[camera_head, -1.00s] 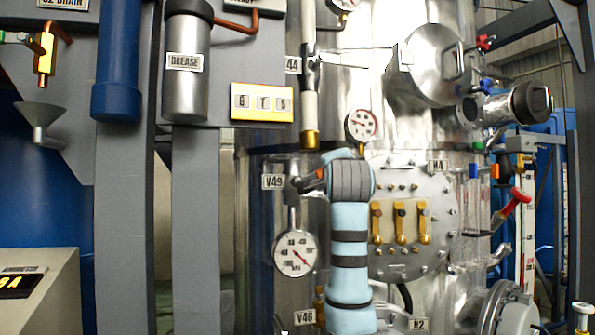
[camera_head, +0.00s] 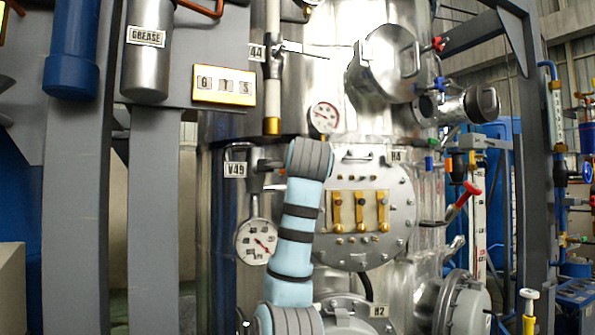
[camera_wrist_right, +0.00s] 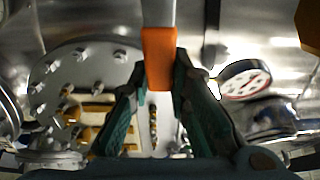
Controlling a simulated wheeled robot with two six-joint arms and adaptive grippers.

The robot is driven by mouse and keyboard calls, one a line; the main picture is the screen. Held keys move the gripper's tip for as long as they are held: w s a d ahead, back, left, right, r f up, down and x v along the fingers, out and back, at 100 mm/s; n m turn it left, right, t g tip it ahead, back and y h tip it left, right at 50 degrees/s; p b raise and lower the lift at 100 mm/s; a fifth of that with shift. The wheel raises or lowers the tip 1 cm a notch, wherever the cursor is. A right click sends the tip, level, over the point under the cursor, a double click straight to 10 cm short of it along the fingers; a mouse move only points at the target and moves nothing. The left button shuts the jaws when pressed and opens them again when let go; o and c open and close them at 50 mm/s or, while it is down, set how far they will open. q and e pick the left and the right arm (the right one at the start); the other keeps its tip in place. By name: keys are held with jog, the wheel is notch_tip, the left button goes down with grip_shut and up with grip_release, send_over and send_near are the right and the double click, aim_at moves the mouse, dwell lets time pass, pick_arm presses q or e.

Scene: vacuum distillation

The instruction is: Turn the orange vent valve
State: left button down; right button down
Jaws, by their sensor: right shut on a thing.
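The orange vent valve handle (camera_wrist_right: 158,52) shows in the right wrist view as an orange grip at the end of a grey bar coming down from the top. My right gripper (camera_wrist_right: 160,72) is shut on it, with a green-black finger on each side. In the head view the dark valve body (camera_head: 258,168) stands beside the V49 label (camera_head: 235,170). My blue-sleeved right arm rises in front of the vessel there, and its gripper is mostly hidden. My left gripper is in neither current view.
A pressure gauge (camera_head: 257,242) hangs below the valve, and a smaller gauge (camera_head: 323,117) is above right. A round bolted cover (camera_head: 398,215) with brass fittings lies right of my arm. A red-handled lever (camera_head: 467,192) sticks out farther right. Grey posts (camera_head: 153,220) stand at left.

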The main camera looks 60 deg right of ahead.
jog(key=c, duration=1.5)
grip_release()
jog(key=shift+w, duration=0.15)
jog(key=shift+c, duration=0.2)
jog(key=shift+o, duration=0.3)
jog(key=shift+w+d+f, duration=0.1)
jog(key=shift+w, duration=0.1)
jog(key=v, duration=1.2)
